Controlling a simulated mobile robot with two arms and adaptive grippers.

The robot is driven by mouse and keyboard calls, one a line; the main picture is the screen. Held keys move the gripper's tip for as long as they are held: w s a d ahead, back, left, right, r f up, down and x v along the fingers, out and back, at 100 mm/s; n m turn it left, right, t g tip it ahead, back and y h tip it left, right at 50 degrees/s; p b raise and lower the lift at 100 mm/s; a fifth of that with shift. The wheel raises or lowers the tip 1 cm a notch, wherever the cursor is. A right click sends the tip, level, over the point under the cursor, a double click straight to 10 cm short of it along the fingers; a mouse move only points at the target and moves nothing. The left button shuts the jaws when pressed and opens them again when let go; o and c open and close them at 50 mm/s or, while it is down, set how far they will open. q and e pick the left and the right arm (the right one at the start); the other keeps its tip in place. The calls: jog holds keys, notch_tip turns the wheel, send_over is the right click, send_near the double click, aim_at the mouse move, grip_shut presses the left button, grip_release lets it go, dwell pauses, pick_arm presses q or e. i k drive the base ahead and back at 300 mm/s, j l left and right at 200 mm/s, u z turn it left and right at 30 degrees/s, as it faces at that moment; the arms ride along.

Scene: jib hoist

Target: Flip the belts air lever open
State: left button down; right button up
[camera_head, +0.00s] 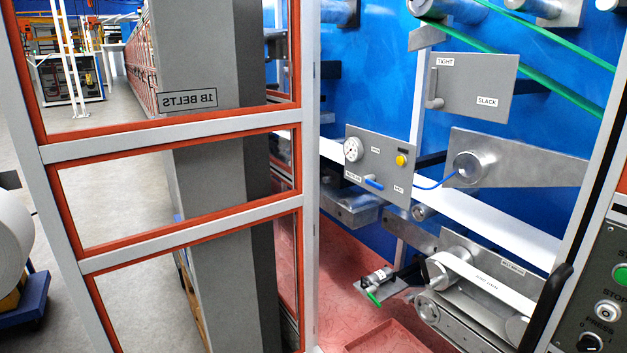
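A grey panel (404,160) with a round gauge (353,149) and a yellow button (401,160) is mounted in front of the blue machine wall. A short blue lever (373,183) sits at its lower edge, lying nearly level between small labels too blurred to read surely. A small valve-like unit with a green lever (374,299) sits lower, near the red floor. Its lever points down and to the right. I cannot tell from the labels which lever is the belts air one. Neither of my grippers is in view.
A red-framed door (180,135) with a mirrored "1B BELTS" label fills the left. A TIGHT/SLACK plate (473,87) is above the gauge panel. A belt unit (480,280) and a control box (607,290) are at lower right. The machine opening between the posts is unobstructed.

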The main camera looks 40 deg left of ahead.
aim_at(370, 179)
jog(key=j+u, duration=0.15)
jog(key=u, duration=0.65)
